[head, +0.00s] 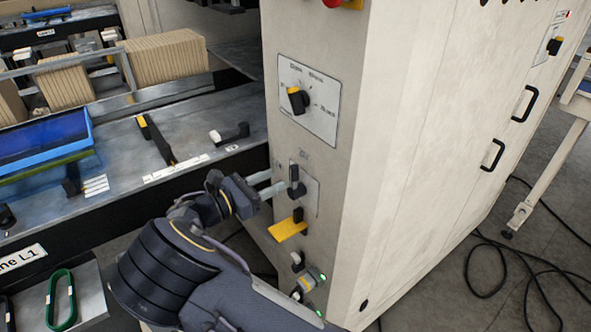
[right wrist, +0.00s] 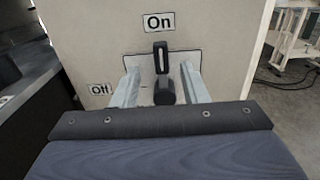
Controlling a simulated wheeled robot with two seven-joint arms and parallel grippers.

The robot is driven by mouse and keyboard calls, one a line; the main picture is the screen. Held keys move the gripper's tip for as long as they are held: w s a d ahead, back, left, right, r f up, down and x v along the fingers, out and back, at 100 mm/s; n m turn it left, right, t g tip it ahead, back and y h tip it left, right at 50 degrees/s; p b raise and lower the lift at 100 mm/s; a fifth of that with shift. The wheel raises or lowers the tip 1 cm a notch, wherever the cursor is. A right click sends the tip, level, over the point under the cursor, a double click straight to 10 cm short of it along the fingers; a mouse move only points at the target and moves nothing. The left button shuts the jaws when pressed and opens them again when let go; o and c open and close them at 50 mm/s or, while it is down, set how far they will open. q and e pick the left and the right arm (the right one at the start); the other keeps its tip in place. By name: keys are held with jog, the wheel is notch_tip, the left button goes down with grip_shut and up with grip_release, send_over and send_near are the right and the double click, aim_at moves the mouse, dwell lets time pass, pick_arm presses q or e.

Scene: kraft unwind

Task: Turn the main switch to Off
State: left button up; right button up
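The main switch is a black knob on a light plate on the cream cabinet's front, with its handle upright. In the right wrist view the switch handle (right wrist: 161,58) points up at the "On" label (right wrist: 158,22). The "Off" label (right wrist: 99,89) is to the left of it. The switch also shows in the head view (head: 293,176). My right gripper (head: 272,184) reaches it from the left. Its two fingers, in the right wrist view (right wrist: 162,84), stand open on either side of the switch, with gaps visible. My left gripper is not in view.
Above the switch is a rotary selector (head: 298,99) on a white label plate. A metal bench with a blue tray (head: 45,140) stands left. Cables lie on the floor right.

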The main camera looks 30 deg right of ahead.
aim_at(291, 174)
jog(key=d, duration=0.3)
jog(key=d+p, duration=0.1)
jog(key=d, duration=0.2)
jog(key=shift+w+d+f, duration=0.1)
jog(key=shift+w+d, duration=0.1)
jog(key=shift+d, duration=0.1)
grip_shut()
